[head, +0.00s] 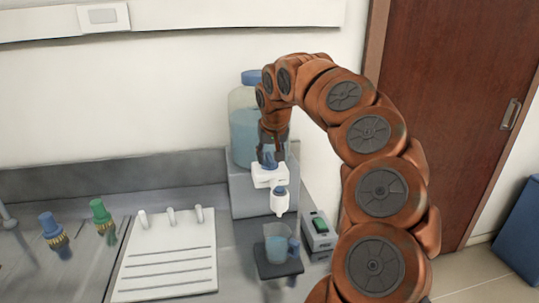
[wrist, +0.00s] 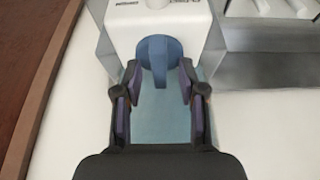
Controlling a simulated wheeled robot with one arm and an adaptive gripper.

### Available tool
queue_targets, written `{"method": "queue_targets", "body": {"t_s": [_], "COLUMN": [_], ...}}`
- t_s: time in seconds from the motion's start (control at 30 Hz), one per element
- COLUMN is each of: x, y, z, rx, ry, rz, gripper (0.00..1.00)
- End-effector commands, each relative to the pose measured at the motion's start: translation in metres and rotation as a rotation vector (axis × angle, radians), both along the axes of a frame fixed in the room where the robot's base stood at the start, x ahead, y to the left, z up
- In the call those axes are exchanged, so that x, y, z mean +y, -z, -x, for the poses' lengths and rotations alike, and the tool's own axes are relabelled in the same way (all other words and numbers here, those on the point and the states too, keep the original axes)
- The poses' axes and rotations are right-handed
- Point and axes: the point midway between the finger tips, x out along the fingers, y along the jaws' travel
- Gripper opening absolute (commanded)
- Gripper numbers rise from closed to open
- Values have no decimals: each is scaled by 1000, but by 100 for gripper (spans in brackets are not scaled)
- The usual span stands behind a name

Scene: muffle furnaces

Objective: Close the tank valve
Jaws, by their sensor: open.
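The tank (head: 243,125) is a clear container of bluish liquid with a blue cap, standing on a grey block at the back of the counter. Its white valve body (head: 268,178) sticks out at the front, with a blue handle (head: 268,160) on top and a spout below. In the wrist view the blue handle (wrist: 155,58) lies between the fingertips of my gripper (wrist: 160,85), with gaps showing on both sides. The gripper is open and empty. In the head view my gripper (head: 272,148) points down just above the handle, partly hiding the tank.
A beaker of bluish liquid (head: 275,246) stands on a dark plate (head: 276,268) below the spout. A small box with a green switch (head: 319,226) is to its right. A white grooved board (head: 170,255) and green and blue taps (head: 100,212) are to the left.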

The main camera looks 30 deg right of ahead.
Motion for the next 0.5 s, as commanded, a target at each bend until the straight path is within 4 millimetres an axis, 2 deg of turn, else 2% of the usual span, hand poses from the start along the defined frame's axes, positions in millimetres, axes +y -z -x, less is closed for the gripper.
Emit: {"method": "queue_targets", "body": {"t_s": [0.07, 0.43, 0.5], "x": [0, 0, 0], "y": [0, 0, 0], "z": [0, 0, 0], "rx": [0, 0, 0], "ry": [0, 0, -1], "rz": [0, 0, 0], "gripper": [40, 1, 0]}}
